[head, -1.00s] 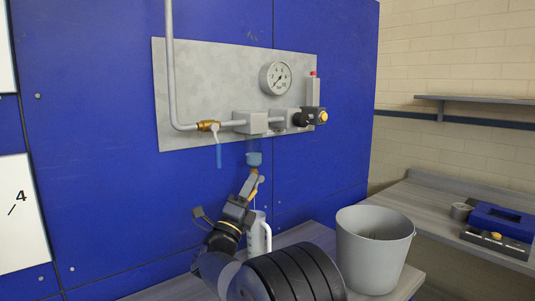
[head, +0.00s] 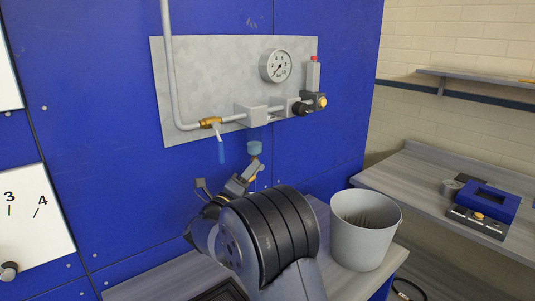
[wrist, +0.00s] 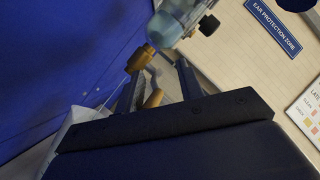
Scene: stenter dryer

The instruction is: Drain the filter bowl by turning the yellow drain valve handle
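The filter bowl (head: 255,148) hangs under the regulator unit on the grey panel; its clear body and blue lower end show large at the top of the wrist view (wrist: 178,24). A brass drain valve (wrist: 140,58) sits at its bottom. The yellow drain valve handle (wrist: 154,97) lies between the fingers of my gripper (wrist: 158,82), with gaps visible beside it. My gripper is open, just below the bowl. In the head view my gripper (head: 243,174) is small and partly hidden by my arm.
A grey bucket (head: 365,230) stands on the bench right of my arm. A pressure gauge (head: 276,66) and a brass valve with a blue lever (head: 210,123) are on the panel. A blue case (head: 488,205) lies on the right-hand bench. The blue wall is close on the left.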

